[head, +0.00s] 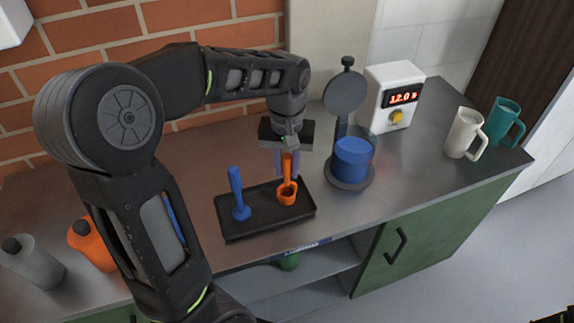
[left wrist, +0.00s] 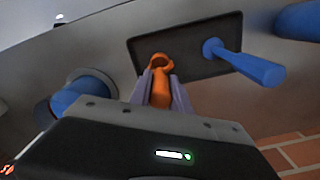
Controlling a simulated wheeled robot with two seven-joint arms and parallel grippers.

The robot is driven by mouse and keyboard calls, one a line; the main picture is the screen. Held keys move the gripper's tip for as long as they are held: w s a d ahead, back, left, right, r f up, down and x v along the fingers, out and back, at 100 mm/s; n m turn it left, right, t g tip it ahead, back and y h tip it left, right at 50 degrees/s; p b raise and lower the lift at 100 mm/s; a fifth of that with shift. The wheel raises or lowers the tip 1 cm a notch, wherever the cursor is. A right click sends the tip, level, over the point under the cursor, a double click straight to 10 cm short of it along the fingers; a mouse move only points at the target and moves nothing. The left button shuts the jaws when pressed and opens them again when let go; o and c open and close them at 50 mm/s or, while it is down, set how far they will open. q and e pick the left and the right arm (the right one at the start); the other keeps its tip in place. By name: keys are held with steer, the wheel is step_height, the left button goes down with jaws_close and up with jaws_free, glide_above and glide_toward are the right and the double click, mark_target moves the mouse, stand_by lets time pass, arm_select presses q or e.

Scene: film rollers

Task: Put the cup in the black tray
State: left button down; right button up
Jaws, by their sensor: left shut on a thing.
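An orange cup with a long upright handle (head: 287,194) is at the right half of the black tray (head: 238,229). It also shows in the left wrist view (left wrist: 161,62), overlapping the tray (left wrist: 190,62). My left gripper (head: 287,160) points down and is shut on the handle of the orange cup. I cannot tell whether the cup's bottom touches the tray. A blue cup with a similar handle (head: 238,195) stands in the left half of the tray; it shows in the left wrist view too (left wrist: 245,62).
Right of the tray stands a round device with a blue container (head: 352,160) and a raised lid (head: 345,92). A white timer box (head: 393,100), a white mug (head: 464,135) and a teal mug (head: 504,122) stand farther right. Grey (head: 35,262) and orange (head: 92,244) bottles stand left.

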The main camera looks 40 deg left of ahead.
arm_select(q)
steer(key=shift+f, duration=0.15)
steer(key=c, duration=1.2)
jaws_free()
steer(key=shift+r, duration=0.25)
step_height(320, 180, up, 9)
steer(key=shift+f, duration=0.2)
step_height(320, 180, up, 3)
steer(key=shift+r+p, duration=0.2)
steer(key=shift+p, duration=0.7)
steer(key=shift+f, duration=0.1)
